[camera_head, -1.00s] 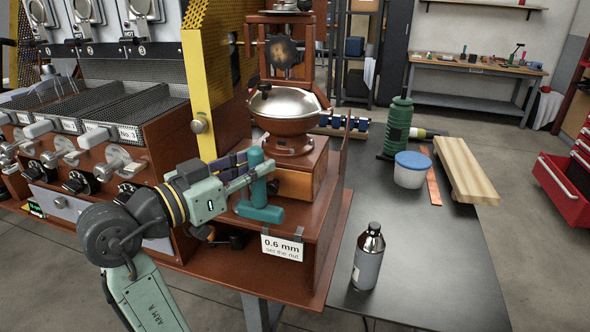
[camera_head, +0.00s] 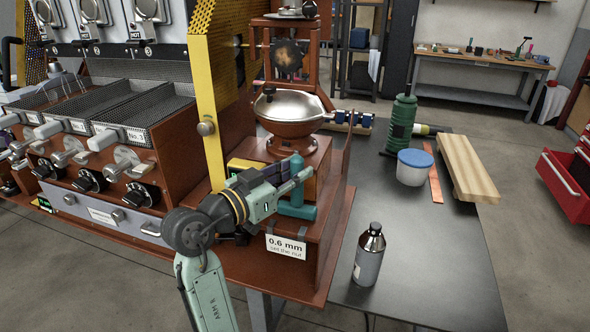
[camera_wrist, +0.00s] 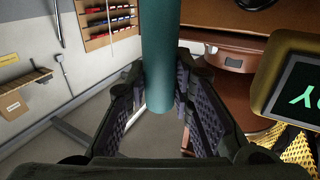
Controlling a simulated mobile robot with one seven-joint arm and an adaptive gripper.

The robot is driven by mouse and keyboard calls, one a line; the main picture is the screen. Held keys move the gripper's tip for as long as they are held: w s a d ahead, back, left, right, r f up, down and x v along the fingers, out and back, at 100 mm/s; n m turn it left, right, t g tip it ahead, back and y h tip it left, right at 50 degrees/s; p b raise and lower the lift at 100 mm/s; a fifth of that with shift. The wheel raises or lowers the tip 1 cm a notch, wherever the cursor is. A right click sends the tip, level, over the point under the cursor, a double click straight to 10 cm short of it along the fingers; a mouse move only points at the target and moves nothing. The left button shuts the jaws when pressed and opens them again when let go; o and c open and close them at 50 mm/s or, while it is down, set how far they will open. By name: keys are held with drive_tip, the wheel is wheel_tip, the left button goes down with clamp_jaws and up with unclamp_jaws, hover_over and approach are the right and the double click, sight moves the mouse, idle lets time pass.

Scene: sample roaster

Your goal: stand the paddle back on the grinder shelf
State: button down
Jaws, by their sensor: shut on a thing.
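The paddle (camera_head: 297,205) is teal, with an upright round handle and a wider lower end. My gripper (camera_head: 294,184) is shut on the handle. The wrist view shows the handle (camera_wrist: 160,50) between the two dark ribbed fingers; the wider end is out of that view. In the head view the paddle appears at the front of the brown grinder shelf (camera_head: 320,240), above the 0.6 mm label (camera_head: 286,247). My gripper partly hides it. I cannot tell whether its lower end touches the shelf.
The grinder bowl (camera_head: 290,110) stands just behind the paddle. A yellow perforated panel (camera_head: 215,90) rises to the left.

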drive_tip(key=shift+f+b, duration=0.25)
drive_tip(key=shift+b, duration=0.1)
drive_tip(key=c, duration=1.4)
unclamp_jaws()
drive_tip(key=shift+r, duration=0.1)
drive_tip(key=shift+r+p, duration=0.15)
drive_tip(key=shift+p, duration=0.15)
drive_tip(key=b+v, duration=0.3)
drive_tip(key=v, duration=0.9)
drive_tip(key=shift+r, duration=0.1)
